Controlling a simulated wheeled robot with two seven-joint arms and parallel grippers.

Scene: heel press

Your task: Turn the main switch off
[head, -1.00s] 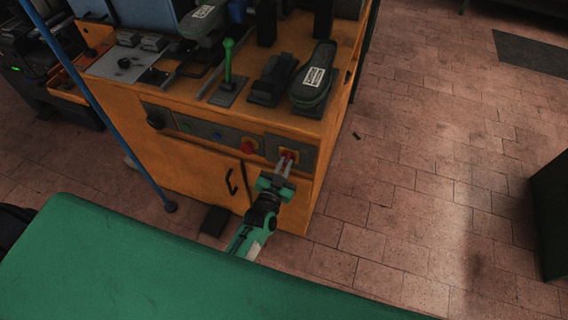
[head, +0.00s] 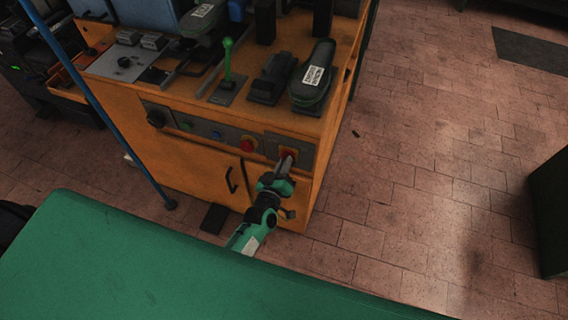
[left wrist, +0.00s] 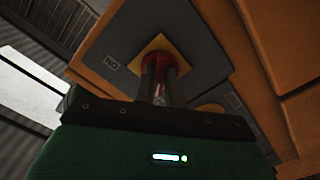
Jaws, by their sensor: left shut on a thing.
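The main switch is a red rotary knob on a yellow plate (head: 291,151), at the right end of the dark control panel on the orange machine's front. My left gripper (head: 285,162) reaches it from the front, and its fingers are shut on the red knob. In the left wrist view the red knob (left wrist: 156,60) sits between my fingers, in front of the yellow plate (left wrist: 160,43). A small label (left wrist: 111,62) lies beside the plate. The fingers hide part of the knob. My right gripper is not in view.
A red button (head: 247,144), a blue button (head: 217,135) and a black knob (head: 156,118) sit left of the switch. A green-knobbed lever (head: 228,62) and a dark shoe sole (head: 313,77) are on the machine top. A blue pole (head: 110,125) stands left.

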